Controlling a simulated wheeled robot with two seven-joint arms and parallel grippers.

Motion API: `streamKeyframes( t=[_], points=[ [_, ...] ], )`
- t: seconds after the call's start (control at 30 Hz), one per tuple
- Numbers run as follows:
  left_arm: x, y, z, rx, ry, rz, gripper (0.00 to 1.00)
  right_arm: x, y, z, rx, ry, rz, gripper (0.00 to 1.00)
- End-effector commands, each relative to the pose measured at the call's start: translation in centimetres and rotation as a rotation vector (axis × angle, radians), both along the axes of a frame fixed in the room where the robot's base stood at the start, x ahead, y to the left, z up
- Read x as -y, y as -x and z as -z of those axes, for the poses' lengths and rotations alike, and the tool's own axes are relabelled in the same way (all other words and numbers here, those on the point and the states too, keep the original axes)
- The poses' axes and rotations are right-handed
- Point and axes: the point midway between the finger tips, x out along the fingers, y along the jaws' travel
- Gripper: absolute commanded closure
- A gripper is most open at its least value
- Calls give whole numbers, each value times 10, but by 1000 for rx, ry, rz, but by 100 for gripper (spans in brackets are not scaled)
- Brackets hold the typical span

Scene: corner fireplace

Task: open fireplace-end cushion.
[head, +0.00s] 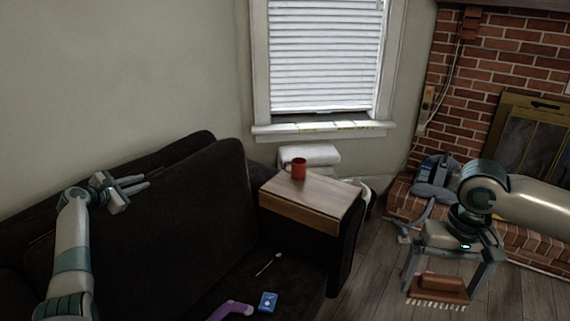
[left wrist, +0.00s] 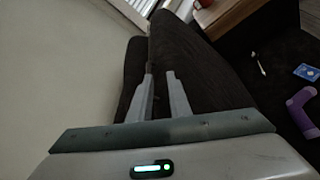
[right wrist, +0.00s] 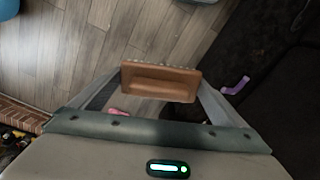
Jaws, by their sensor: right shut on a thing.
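The dark back cushion (head: 212,190) at the fireplace end of the sofa leans against the sofa back (head: 165,151). Its top also shows in the left wrist view (left wrist: 185,55). My left gripper (head: 143,183) is over the top of the sofa back, left of the cushion's upper corner. Its two fingers (left wrist: 160,77) stand a little apart and point along the cushion's top; whether they touch the cloth is unclear. My right gripper (right wrist: 158,85) is shut on a brown brush (head: 438,289) with pale bristles, held above the floor; the brush fills the right wrist view's middle (right wrist: 160,82).
A wooden tray (head: 310,199) with a red mug (head: 298,169) sits on the sofa arm. A blue packet (head: 268,302), a purple curved thing (head: 232,311) and a small white utensil (head: 268,264) lie on the seat. The brick hearth (head: 540,245) is at right.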

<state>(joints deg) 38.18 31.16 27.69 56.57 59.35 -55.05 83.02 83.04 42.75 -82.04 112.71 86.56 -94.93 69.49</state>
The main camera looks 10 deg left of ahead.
Motion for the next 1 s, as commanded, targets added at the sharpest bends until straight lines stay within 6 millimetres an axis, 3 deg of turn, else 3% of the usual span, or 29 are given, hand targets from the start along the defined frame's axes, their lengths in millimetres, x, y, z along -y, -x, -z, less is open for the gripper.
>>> streamKeyframes(
  t=[0.33,1.0],
  points=[
    [-3,28,-9,0,0,0,83,0,0,0,0,0,0,26],
    [-3,30,-10,1,-1,0,83,0,0,0,0,0,0,26]
  ],
)
